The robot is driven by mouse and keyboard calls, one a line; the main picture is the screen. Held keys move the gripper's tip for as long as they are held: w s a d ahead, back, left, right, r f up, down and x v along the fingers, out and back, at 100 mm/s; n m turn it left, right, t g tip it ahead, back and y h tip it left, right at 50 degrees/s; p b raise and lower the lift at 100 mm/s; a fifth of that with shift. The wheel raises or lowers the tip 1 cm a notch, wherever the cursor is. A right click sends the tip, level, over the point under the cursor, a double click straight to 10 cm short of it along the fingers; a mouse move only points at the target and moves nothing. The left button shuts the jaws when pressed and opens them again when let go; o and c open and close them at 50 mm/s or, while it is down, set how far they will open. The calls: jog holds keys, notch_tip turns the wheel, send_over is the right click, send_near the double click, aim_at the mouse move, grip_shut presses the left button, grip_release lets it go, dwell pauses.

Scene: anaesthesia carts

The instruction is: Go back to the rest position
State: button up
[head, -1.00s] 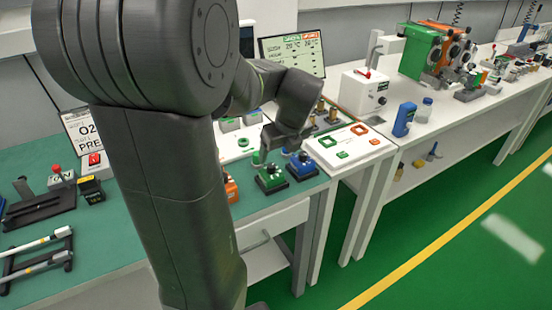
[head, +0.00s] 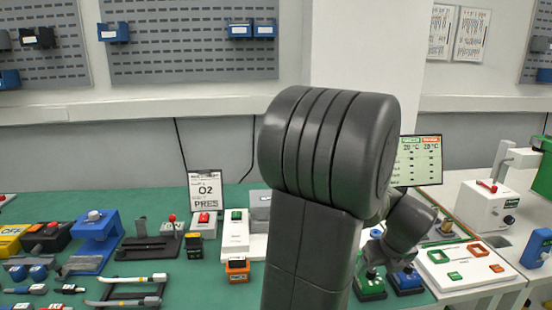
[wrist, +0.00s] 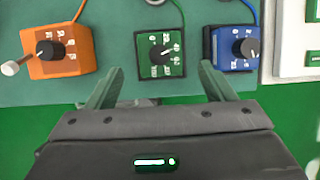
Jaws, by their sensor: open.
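My gripper (wrist: 160,88) is open and empty in the wrist view, its two green fingers spread apart near the front edge of the green bench top. Beyond the fingertips are a green box with a black knob (wrist: 161,53), an orange box with a black knob and a lever (wrist: 62,48), and a blue box with a black knob (wrist: 234,49). The green box lies roughly between the lines of the two fingers, with nothing held. In the head view my folded arm covers the middle of the bench and the gripper is hidden behind it.
The green bench top (head: 133,245) holds an O2 PRES sign (head: 205,190), a blue stand (head: 97,232) and several tools on the left. A white panel with green and orange squares (head: 460,264) lies on the right. Pegboards (head: 193,60) hang behind.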

aim_at(374, 274)
jog(key=x, duration=0.5)
jog(key=shift+f, duration=0.25)
jog(key=shift+r, duration=1.8)
